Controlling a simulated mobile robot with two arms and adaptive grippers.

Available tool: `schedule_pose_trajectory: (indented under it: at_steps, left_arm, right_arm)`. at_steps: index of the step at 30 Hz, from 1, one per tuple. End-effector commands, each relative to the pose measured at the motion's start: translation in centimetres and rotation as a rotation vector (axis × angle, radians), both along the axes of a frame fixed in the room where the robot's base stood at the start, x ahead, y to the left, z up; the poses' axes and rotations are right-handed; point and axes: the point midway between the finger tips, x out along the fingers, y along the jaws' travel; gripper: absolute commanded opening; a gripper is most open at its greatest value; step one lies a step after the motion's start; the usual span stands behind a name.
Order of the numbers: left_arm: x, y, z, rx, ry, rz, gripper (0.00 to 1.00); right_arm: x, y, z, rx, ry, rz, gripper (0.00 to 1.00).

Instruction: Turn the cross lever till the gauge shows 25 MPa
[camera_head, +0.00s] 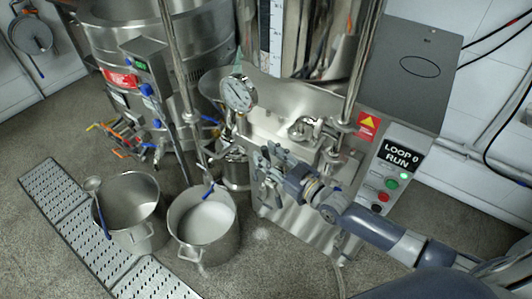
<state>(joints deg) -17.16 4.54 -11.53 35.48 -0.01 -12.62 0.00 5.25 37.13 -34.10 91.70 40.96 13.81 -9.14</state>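The pressure gauge (238,94) is a round white dial in a metal rim on the left side of the steel mill. Its needle and figures are too small to read. My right arm comes in from the lower right, and my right gripper (270,168) is at the front of the mill, below and right of the gauge. Grey metal parts crowd around its fingers, so I cannot make out the cross lever apart from the gripper, or whether the fingers are shut on it. My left gripper is not in view.
Two steel pots stand on the floor, one empty-looking (130,212) with a ladle, one with white liquid (205,222). A steel tank (130,45) stands behind left.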

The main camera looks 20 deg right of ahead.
Motion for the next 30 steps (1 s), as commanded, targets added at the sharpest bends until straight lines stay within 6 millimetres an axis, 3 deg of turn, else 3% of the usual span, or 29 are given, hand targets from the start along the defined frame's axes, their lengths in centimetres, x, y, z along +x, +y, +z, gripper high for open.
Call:
schedule_pose_trajectory:
  at_steps: [14,19,26,30]
  left_arm:
    - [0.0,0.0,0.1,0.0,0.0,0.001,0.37]
    - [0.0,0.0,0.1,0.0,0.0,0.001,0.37]
    - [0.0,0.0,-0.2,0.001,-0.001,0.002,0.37]
    - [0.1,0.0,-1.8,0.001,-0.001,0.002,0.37]
  right_arm:
    - [1.0,0.6,0.0,0.0,0.0,0.001,0.37]
    - [1.0,0.5,0.0,0.0,0.0,0.001,0.0]
    - [0.9,0.5,-0.1,0.003,-0.004,0.0,0.0]
    - [0.6,0.2,-0.5,0.031,-0.039,-0.002,0.0]
